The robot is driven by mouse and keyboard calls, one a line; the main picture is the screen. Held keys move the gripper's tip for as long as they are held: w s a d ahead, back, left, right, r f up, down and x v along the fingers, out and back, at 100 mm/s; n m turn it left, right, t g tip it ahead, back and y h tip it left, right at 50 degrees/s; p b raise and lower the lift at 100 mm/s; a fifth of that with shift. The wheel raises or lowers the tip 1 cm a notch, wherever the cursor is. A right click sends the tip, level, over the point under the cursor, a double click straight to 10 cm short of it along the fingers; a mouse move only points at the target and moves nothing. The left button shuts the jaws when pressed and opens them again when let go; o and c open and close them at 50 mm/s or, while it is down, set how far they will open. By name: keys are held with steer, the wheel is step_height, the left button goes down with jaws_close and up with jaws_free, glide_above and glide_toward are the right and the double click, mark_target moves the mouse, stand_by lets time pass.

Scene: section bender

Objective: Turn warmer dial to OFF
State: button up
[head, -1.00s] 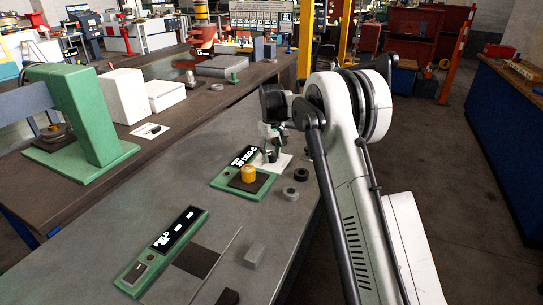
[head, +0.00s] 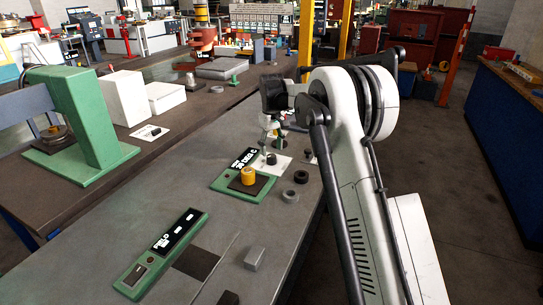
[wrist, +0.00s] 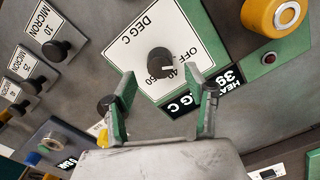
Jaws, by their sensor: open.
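The warmer dial is a black round knob (wrist: 161,62) on a white plate (wrist: 130,42) marked OFF, 40, 50 and DEG C. A short white mark on the knob faces the OFF and 40 side; its exact setting is hard to tell. My gripper (wrist: 160,80) is open and empty, its two green-lined fingers spread on either side of the near end of the plate, apart from the knob. In the head view, my gripper (head: 271,130) hangs above the dial (head: 271,158). The green warmer base (head: 225,181) stands beside the plate and carries a yellow cylinder (head: 248,176).
Several other black knobs (wrist: 61,50) on MICRON plates lie left in the wrist view. Dark rings (head: 290,196) sit right of the warmer.

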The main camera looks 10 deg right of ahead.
mark_target(272, 156)
step_height(272, 156, up, 8)
steer(key=shift+f, duration=0.1)
stand_by(0.4)
